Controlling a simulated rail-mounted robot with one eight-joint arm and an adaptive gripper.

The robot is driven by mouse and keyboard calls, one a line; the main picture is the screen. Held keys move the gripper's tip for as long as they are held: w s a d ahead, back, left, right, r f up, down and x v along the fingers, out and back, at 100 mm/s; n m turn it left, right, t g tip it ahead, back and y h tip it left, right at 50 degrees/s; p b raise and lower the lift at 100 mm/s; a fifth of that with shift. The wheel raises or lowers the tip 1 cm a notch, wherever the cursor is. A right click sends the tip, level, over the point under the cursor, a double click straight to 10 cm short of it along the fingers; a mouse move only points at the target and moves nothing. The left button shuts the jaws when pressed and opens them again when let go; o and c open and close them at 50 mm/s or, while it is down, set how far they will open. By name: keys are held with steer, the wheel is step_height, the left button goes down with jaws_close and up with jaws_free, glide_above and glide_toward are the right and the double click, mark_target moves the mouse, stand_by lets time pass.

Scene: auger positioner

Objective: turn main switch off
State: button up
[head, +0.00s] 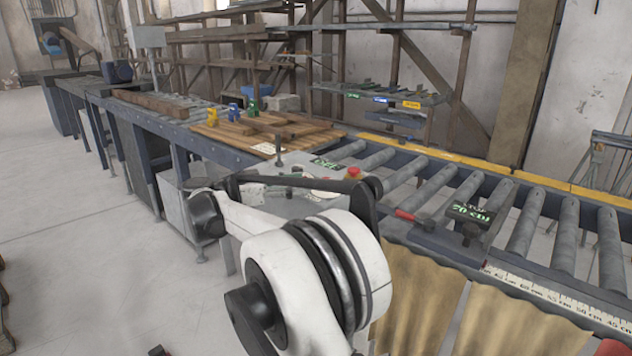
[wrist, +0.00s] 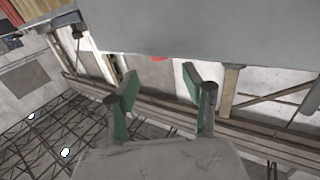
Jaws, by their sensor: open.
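A grey control box (head: 290,205) stands beside the roller conveyor, behind my white arm in the head view. A red round button (head: 354,173) sits on its top, with a black-knobbed lever (head: 279,147) and a small display (head: 326,163) with green digits. I cannot make out the main switch in either view; my arm hides part of the box. My gripper (wrist: 160,76) is open and empty in the wrist view, its two green-padded fingers apart below a plain grey surface (wrist: 200,28). A small red spot (wrist: 158,59) shows at that surface's lower edge, between the fingers.
A second display (head: 468,214) and a red-handled lever (head: 405,215) are at the right, beside the rollers (head: 530,215). The floor (head: 85,240) at the left is mostly clear.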

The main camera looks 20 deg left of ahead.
steer(key=shift+v, duration=2)
steer(key=w+d+r+n+t+y, duration=0.15)
steer(key=w+d+r+t, duration=0.35)
steer(key=r, duration=0.5)
steer(key=w+d+r+n+t+y, duration=0.1)
steer(key=w+d+r+t+y, duration=0.15)
steer(key=w+d+r, duration=0.65)
steer(key=s+d+r+n+t+y, duration=0.4)
steer(key=d+r+n+y, duration=0.4)
steer(key=d+r+y, duration=0.3)
steer(key=s+d+f+g, duration=0.7)
steer(key=s+d+f, duration=0.8)
steer(key=s+f, duration=0.3)
steer(key=s+d+f+g, duration=0.8)
steer(key=s+d+f, duration=0.7)
steer(key=s+f, duration=0.4)
steer(key=shift+s+h, duration=0.4)
steer(key=shift+s, duration=0.75)
